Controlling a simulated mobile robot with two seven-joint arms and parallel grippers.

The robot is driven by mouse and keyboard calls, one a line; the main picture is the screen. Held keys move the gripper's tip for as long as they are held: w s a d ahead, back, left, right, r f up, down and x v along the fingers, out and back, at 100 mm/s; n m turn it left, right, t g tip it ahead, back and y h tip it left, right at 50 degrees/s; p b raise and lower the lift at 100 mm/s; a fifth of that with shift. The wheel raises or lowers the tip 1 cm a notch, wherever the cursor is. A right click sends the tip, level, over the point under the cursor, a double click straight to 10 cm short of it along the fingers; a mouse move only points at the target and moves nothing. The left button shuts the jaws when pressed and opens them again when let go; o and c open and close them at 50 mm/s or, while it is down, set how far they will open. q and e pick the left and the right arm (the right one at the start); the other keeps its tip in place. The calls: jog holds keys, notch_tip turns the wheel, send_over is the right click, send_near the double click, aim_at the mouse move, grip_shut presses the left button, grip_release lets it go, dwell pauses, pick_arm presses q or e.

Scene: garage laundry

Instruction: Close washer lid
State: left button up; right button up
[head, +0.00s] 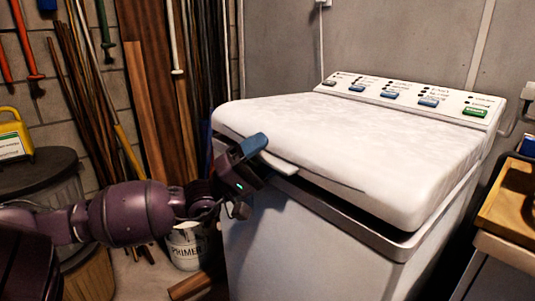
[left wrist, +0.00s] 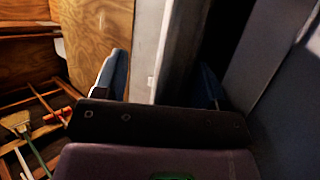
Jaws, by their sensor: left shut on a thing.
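The washer (head: 310,240) is a white top-loading machine with a row of buttons along its back panel. Its white lid (head: 370,140) lies almost flat over the top, with a dark gap showing under its front edge. My left gripper (head: 262,160) is at the lid's front left part, by a light tab that sticks out at the edge. One blue finger shows above the edge; the other is hidden in the head view. In the left wrist view, the blue fingers stand on either side of a pale slab, the lid's edge (left wrist: 150,55). My right gripper is not in view.
A primer bucket (head: 187,248) stands on the floor left of the washer. Long boards and tools (head: 150,90) lean on the wall behind. A dark-lidded bin (head: 40,170) stands at the left.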

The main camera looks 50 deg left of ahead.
pick_arm(q)
jog(key=p+v, duration=0.1)
jog(key=v, duration=0.9)
jog(key=shift+s+a+f, duration=0.2)
jog(key=shift+s, duration=0.05)
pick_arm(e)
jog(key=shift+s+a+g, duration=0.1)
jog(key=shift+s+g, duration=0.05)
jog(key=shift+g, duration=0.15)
pick_arm(q)
jog(key=shift+a, duration=0.1)
